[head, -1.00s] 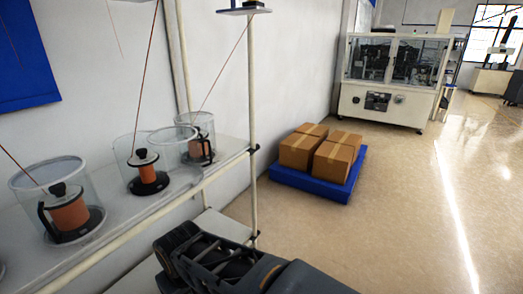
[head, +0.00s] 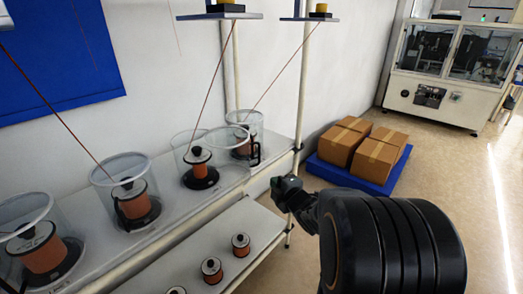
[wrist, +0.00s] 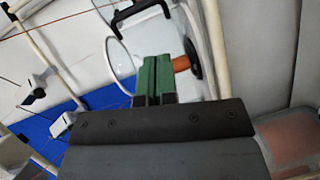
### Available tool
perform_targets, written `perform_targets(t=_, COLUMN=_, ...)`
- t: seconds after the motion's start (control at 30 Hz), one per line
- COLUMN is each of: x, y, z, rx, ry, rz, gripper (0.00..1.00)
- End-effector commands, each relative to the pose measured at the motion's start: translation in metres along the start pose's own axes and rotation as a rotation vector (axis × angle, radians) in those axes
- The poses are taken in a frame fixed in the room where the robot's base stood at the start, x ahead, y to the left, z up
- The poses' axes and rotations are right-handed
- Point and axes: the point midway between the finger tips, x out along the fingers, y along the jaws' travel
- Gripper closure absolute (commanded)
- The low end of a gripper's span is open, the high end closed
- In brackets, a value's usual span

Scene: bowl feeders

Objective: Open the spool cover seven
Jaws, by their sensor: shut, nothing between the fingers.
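Clear cylindrical spool covers stand in a row on the upper shelf, over copper-coloured spools. In the head view they are the near-left cover (head: 22,207), the second cover (head: 118,164), the third cover (head: 182,140) and the far cover (head: 250,118). I see no numbers, so I cannot tell which is seven. My gripper (head: 282,184) is right of the far cover, apart from it in the picture. In the wrist view my green fingers (wrist: 157,60) are shut and empty, with a clear cover (wrist: 120,68), black handle (wrist: 140,12) and spool (wrist: 182,63) behind them.
A lower shelf (head: 205,243) holds several small spools. A white upright post (head: 301,90) stands at the shelf's end. Cardboard boxes (head: 368,147) on a blue pallet (head: 325,172) stand on the floor behind my gripper. Wires run up from the spools.

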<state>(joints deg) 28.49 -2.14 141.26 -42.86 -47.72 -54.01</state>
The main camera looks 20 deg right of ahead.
Motion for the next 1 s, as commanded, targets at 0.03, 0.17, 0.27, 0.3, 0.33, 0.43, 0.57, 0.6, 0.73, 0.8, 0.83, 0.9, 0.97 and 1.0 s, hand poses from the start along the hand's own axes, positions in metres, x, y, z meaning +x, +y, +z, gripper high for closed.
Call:
perform_targets(t=0.03, x=-0.002, y=0.007, z=0.001, rx=-0.039, ry=0.033, rz=0.028, gripper=1.00)
perform_targets(t=0.17, x=-0.006, y=0.015, z=-0.003, rx=-0.127, ry=0.111, rz=0.098, gripper=1.00)
perform_targets(t=0.27, x=-0.006, y=0.018, z=-0.005, rx=-0.161, ry=0.145, rz=0.130, gripper=1.00)
perform_targets(t=0.3, x=-0.005, y=0.019, z=-0.006, rx=-0.169, ry=0.154, rz=0.139, gripper=1.00)
perform_targets(t=0.33, x=-0.003, y=0.020, z=-0.007, rx=-0.173, ry=0.158, rz=0.143, gripper=1.00)
perform_targets(t=0.43, x=0.008, y=0.021, z=-0.010, rx=-0.181, ry=0.167, rz=0.149, gripper=1.00)
perform_targets(t=0.57, x=0.031, y=0.024, z=-0.015, rx=-0.179, ry=0.168, rz=0.148, gripper=1.00)
perform_targets(t=0.6, x=0.039, y=0.025, z=-0.017, rx=-0.179, ry=0.169, rz=0.148, gripper=1.00)
perform_targets(t=0.73, x=0.063, y=0.028, z=-0.021, rx=-0.178, ry=0.167, rz=0.148, gripper=1.00)
perform_targets(t=0.8, x=0.076, y=0.030, z=-0.023, rx=-0.178, ry=0.166, rz=0.147, gripper=1.00)
perform_targets(t=0.83, x=0.081, y=0.031, z=-0.024, rx=-0.178, ry=0.166, rz=0.147, gripper=1.00)
perform_targets(t=0.9, x=0.091, y=0.032, z=-0.026, rx=-0.177, ry=0.166, rz=0.148, gripper=1.00)
perform_targets(t=0.97, x=0.098, y=0.035, z=-0.018, rx=-0.178, ry=0.162, rz=0.148, gripper=1.00)
perform_targets(t=1.0, x=0.102, y=0.036, z=-0.015, rx=-0.178, ry=0.161, rz=0.148, gripper=1.00)
